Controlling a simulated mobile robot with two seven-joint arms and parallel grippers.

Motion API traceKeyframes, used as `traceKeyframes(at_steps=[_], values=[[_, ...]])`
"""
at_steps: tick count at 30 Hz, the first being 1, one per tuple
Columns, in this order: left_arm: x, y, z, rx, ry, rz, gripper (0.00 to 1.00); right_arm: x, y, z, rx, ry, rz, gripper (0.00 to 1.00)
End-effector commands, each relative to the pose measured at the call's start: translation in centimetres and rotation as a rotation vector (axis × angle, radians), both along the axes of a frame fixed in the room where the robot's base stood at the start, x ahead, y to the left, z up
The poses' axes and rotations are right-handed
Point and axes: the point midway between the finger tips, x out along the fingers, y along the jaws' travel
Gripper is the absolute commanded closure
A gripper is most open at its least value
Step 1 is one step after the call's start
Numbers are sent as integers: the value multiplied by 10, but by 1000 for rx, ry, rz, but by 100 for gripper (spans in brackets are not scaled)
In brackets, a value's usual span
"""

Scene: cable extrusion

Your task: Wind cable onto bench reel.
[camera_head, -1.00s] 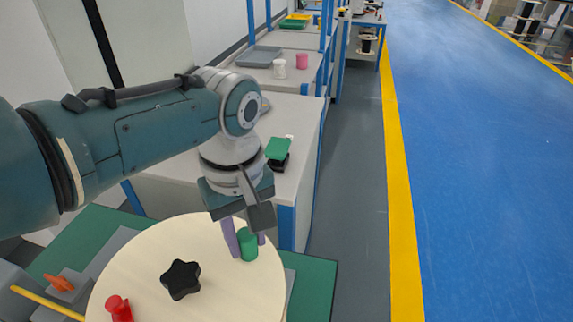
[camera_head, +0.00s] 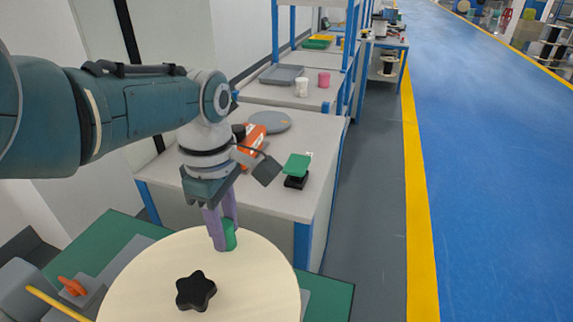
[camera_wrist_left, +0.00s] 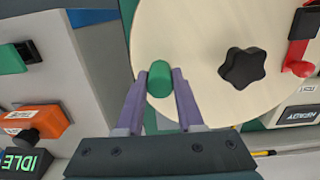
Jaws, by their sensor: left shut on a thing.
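The bench reel shows as a pale round disc (camera_head: 150,280) with a black star-shaped knob (camera_head: 195,291) at its middle. A green handle (camera_head: 231,236) stands near the disc's far edge. My left gripper (camera_head: 224,240) has its purple fingers shut on this handle. In the left wrist view the green handle (camera_wrist_left: 160,78) sits between the fingertips, and a red handle (camera_wrist_left: 299,68) shows at the right. A yellow cable or rod (camera_head: 52,302) runs in at the lower left, past an orange piece (camera_head: 72,286). My right gripper is not in view.
A green mat (camera_head: 328,300) lies under the reel. A bench (camera_head: 325,128) behind holds a green-topped device (camera_head: 297,166), an orange device (camera_head: 250,140) and a grey disc (camera_head: 270,122). A blue floor (camera_head: 490,190) is open at the right, beyond a yellow line.

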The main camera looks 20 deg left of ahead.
Motion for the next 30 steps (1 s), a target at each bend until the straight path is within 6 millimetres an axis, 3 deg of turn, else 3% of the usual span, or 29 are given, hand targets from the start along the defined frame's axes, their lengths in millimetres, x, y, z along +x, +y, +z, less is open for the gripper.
traceKeyframes(at_steps=[20, 21, 28, 30], values=[[0, 7, 1, 3, -3, 61, 100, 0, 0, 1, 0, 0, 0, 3], [0, 7, 1, 4, -3, 61, 61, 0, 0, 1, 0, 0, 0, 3], [0, 7, 0, 3, -2, 61, 36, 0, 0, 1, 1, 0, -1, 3], [0, 7, 0, 3, -1, 61, 34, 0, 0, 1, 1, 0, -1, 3]])
